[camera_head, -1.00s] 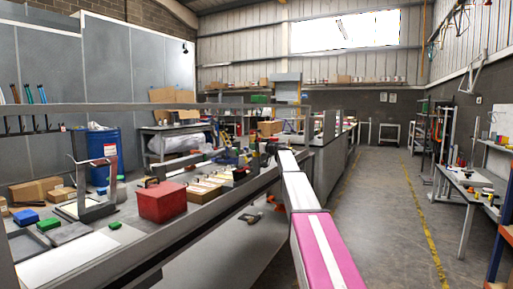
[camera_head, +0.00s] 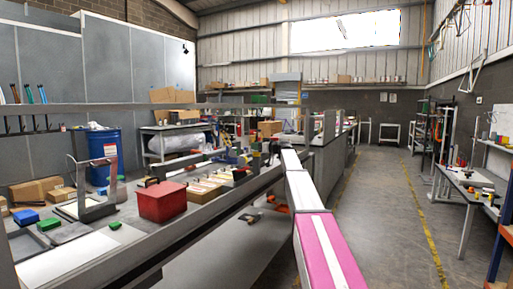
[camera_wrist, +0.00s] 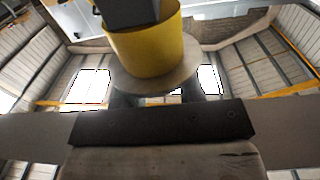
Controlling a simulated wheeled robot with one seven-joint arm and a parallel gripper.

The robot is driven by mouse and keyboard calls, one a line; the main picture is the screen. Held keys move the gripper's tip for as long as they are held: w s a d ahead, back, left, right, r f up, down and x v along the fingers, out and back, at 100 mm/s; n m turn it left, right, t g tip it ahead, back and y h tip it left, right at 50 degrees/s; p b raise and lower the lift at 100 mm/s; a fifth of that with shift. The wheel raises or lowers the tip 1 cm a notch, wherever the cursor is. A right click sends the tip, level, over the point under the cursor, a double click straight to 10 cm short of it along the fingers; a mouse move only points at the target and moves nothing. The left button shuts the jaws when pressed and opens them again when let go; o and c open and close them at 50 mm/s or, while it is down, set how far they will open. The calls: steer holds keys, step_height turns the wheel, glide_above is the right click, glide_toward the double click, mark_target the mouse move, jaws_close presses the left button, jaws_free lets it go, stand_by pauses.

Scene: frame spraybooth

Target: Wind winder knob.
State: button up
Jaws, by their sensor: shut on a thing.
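In the wrist view a yellow round part (camera_wrist: 150,45) with a pale grey disc (camera_wrist: 155,80) below it fills the upper middle. I take it for the winder knob. A dark block sits above it. My gripper (camera_wrist: 157,97) shows as two dark fingers rising from a dark bar to the disc, shut on the knob. The fingertips and their contact are hidden behind the disc. In the head view my arm reaches away to the bench edge, and its far end (camera_head: 270,148) is small and dark; the knob cannot be made out there.
A side table (camera_head: 468,180) stands at the right. The aisle floor (camera_head: 385,205) between is clear.

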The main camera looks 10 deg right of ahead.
steer(key=n+g+y, duration=0.1)
steer(key=g, duration=0.1)
steer(key=n+g+y, duration=0.1)
steer(key=n+g, duration=0.1)
steer(key=n+g+y, duration=0.1)
steer(key=g, duration=0.1)
steer(key=shift+w+d, duration=0.1)
steer(key=shift+w, duration=0.15)
steer(key=shift+s+n+g+y, duration=0.15)
steer(key=shift+n+g+y, duration=0.25)
steer(key=shift+n+g, duration=1.9)
steer(key=shift+s+g, duration=0.1)
steer(key=shift+g, duration=0.6)
steer(key=o, duration=0.9)
steer(key=d, duration=1)
steer(key=shift+w+d, duration=0.3)
